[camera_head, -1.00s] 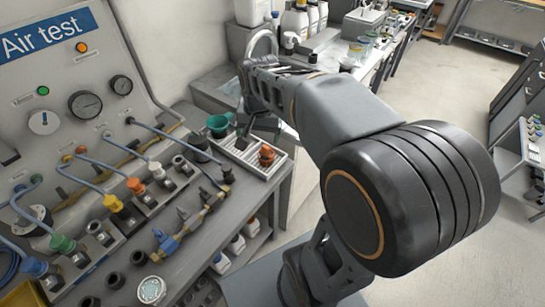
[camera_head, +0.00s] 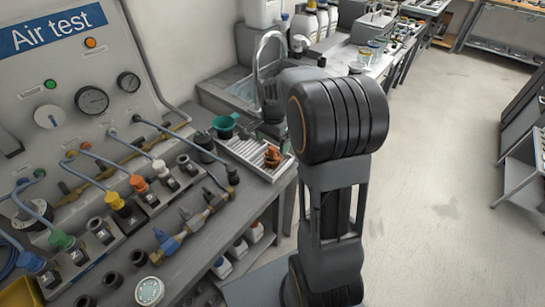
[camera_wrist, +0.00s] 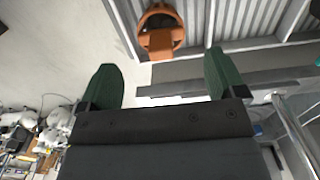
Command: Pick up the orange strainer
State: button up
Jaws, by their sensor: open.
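The orange strainer (camera_head: 272,157) sits at the right end of a pale ribbed tray (camera_head: 238,150) on the bench in the head view. In the wrist view the strainer (camera_wrist: 160,42) shows near the top edge, with a round rim and a blocky part toward me. My gripper (camera_wrist: 160,80) has its two green fingertips wide apart with nothing between them. The strainer lies beyond the fingertips, roughly centred between them and apart from them. In the head view my arm largely hides the gripper.
A green cup (camera_head: 224,126) stands at the tray's far left corner. A sink with a curved tap (camera_head: 262,58) is behind the tray. The air test panel (camera_head: 70,75) with hoses and fittings fills the left. Open floor (camera_head: 440,170) lies at right.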

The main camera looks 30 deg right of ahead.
aim_at(272, 148)
jog(key=shift+f, duration=2.7)
jog(key=c, duration=1)
